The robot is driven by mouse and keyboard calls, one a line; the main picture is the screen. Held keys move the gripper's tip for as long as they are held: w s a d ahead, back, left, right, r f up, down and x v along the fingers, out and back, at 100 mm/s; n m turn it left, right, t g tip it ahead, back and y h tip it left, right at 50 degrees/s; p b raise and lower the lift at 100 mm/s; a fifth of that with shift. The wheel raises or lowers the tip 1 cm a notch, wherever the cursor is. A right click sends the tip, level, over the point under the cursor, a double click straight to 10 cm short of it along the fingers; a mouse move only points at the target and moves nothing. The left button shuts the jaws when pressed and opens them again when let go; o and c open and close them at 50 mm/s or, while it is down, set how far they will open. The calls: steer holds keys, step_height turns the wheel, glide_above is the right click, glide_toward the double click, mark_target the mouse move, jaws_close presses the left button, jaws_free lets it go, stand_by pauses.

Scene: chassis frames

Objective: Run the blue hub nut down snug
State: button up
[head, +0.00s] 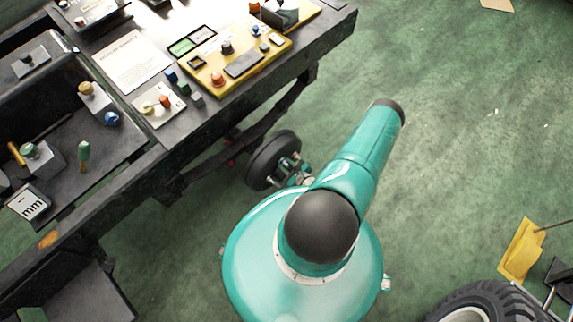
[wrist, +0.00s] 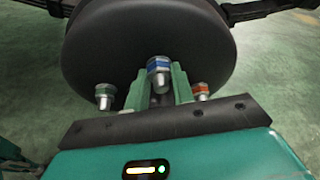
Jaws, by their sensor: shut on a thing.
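The blue hub nut (wrist: 158,63) is in the middle of the wrist view, a blue-banded metal nut with a silver tip, against the dark round hub (wrist: 148,30). My gripper (wrist: 160,80) has its two green fingers on either side of the nut and is shut on it. The hub also shows in the head view (head: 262,165), under the bench edge. There my arm hides part of it, and the blue nut cannot be told apart.
A dark bench (head: 225,105) with small parts, a yellow board (head: 215,85) and a paper sheet (head: 135,60) stands at the upper left. The green floor at the right is mostly open.

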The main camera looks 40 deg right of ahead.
steer(key=shift+d, duration=0.1)
steer(key=m+y, duration=0.1)
steer(key=m, duration=0.1)
steer(key=m+y, duration=0.1)
steer(key=m, duration=0.1)
steer(key=shift+d+y, duration=0.2)
steer(key=shift+y, duration=0.2)
steer(key=m+y, duration=0.1)
steer(key=m, duration=0.1)
steer(key=m+y, duration=0.1)
steer(key=shift+s+d+f+m+y, duration=0.1)
steer(key=shift+m+y, duration=0.2)
steer(key=shift+m, duration=0.1)
steer(key=m+y, duration=0.1)
steer(key=m, duration=0.1)
steer(key=m+t+y, duration=0.1)
steer(key=m, duration=0.1)
steer(key=shift+d+f, duration=0.1)
steer(key=shift+f, duration=0.1)
steer(key=m+t+y, duration=0.1)
steer(key=m, duration=0.3)
steer(key=shift+f, duration=0.15)
steer(key=shift+t, duration=0.3)
steer(key=o, duration=1)
